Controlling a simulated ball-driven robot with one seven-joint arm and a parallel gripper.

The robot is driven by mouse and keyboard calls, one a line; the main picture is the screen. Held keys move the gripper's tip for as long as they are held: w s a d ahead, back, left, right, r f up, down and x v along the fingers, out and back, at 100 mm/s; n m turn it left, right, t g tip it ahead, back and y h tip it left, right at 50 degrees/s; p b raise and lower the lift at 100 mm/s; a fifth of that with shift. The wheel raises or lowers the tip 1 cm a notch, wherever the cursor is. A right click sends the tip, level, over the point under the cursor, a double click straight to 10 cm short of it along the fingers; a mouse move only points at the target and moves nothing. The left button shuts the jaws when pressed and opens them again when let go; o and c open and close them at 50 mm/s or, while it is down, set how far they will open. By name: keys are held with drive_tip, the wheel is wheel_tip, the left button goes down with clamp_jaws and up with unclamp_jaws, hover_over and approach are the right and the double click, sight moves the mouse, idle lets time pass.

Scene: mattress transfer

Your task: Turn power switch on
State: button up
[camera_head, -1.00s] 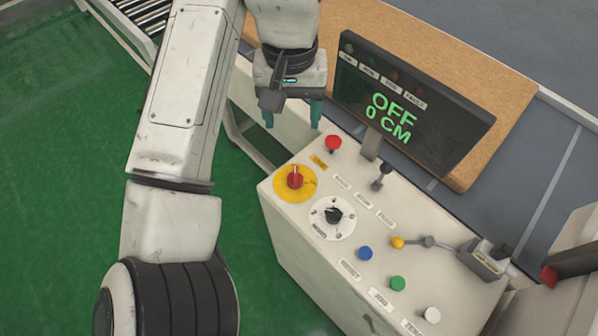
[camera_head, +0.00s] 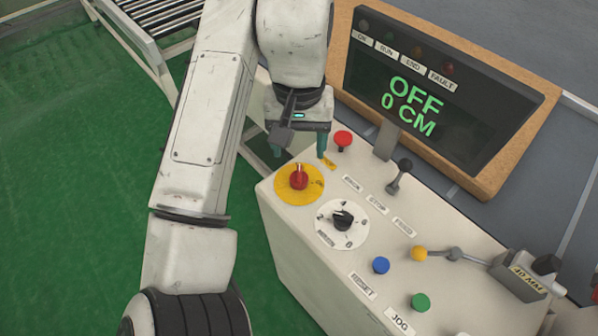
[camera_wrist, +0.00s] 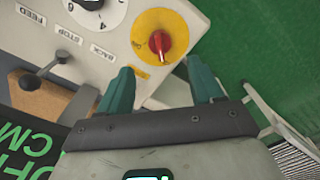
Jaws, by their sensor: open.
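The power switch (camera_head: 299,178) is a red rotary knob on a round yellow plate at the near left corner of the white control box (camera_head: 290,240). The display (camera_head: 420,95) behind the box reads OFF and 0 CM. My gripper (camera_head: 298,145) is open and empty, with teal fingers pointing down, just behind the switch in the head view. In the wrist view, the red knob (camera_wrist: 160,41) lies ahead of the two spread fingertips (camera_wrist: 158,78) and roughly between them. The fingers look apart from the knob.
A red button (camera_head: 343,139) stands just right of my gripper. A roller conveyor (camera_head: 150,22) is at upper left, with green floor free below.

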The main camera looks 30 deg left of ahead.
sight(299, 174)
wheel_tip(299, 174, down, 8)
drive_tip(key=shift+f+b, duration=0.15)
drive_tip(key=shift+b, duration=0.25)
drive_tip(key=shift+c, duration=0.3)
drive_tip(key=c, duration=1)
